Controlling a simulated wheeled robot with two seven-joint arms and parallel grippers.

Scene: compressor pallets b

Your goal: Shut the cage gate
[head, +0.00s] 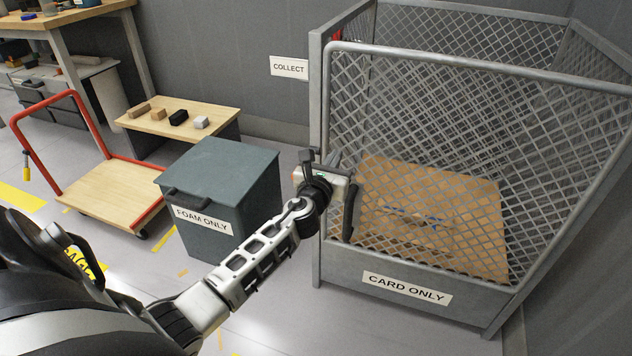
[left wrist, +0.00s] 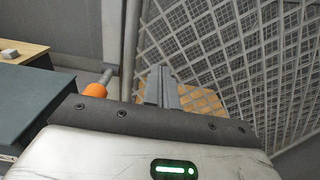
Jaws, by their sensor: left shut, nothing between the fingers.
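The grey cage (head: 317,120) stands at the right in the head view. Its gate (head: 480,64), a mesh panel in a rounded tube frame, spans the front, with its left edge close to the left post. I cannot tell whether a small gap is left there. My left gripper (head: 349,214) is at this left edge, its fingers together and empty, in front of the mesh. In the left wrist view the shut fingers (left wrist: 162,88) point toward the mesh (left wrist: 235,65); contact is unclear. My right gripper is out of view.
A dark lidded bin marked FOAM ONLY (head: 232,165) stands left of the cage, under my left forearm. A red-handled trolley (head: 105,190) and a low table (head: 165,122) with small blocks are farther left. Cardboard (head: 440,215) lies inside the cage.

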